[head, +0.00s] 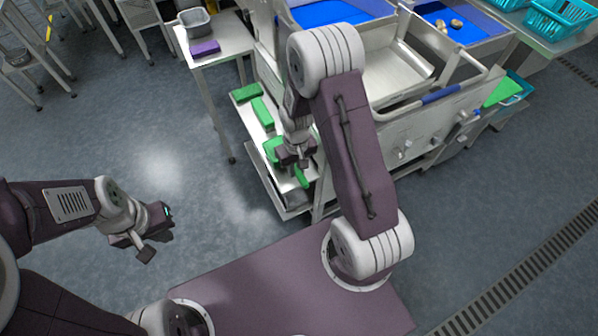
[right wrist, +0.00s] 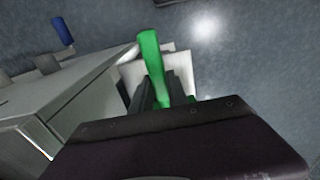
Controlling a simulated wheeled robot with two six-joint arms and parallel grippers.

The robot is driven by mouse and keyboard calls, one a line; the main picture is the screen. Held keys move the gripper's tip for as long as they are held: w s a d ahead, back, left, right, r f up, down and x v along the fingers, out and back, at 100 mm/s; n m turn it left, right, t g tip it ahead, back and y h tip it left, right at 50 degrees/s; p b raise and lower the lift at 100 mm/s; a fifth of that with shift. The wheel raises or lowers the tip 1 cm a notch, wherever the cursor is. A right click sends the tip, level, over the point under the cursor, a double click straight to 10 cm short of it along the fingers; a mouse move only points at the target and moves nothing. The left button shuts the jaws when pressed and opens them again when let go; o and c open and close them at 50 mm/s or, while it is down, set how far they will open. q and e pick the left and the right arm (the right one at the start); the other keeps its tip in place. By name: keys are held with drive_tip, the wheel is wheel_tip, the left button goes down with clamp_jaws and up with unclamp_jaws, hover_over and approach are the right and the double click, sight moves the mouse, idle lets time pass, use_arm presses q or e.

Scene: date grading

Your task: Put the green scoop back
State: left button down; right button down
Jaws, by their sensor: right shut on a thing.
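My right gripper (head: 297,158) is shut on a green handle, which I take to be the green scoop (head: 302,178), above a low white side shelf. In the right wrist view the green handle of the scoop (right wrist: 150,58) stands up between the two dark fingers (right wrist: 152,95). The scoop's other end is hidden by the gripper, and I cannot tell whether it touches the shelf. My left gripper (head: 150,236) is open and empty over the floor at the left.
The white shelf (head: 290,198) holds several green pieces (head: 263,112) beside a steel sink unit (head: 400,135). A small table (head: 232,40) with a grey tub (head: 194,22) and purple cloth (head: 204,48) stands behind. A green item (head: 503,92) is at the right.

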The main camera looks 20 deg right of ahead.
drive_tip(key=shift+d, duration=0.6)
wheel_tip(320, 180, down, 4)
drive_tip(key=shift+r+b, duration=0.25)
drive_tip(key=shift+b, duration=0.25)
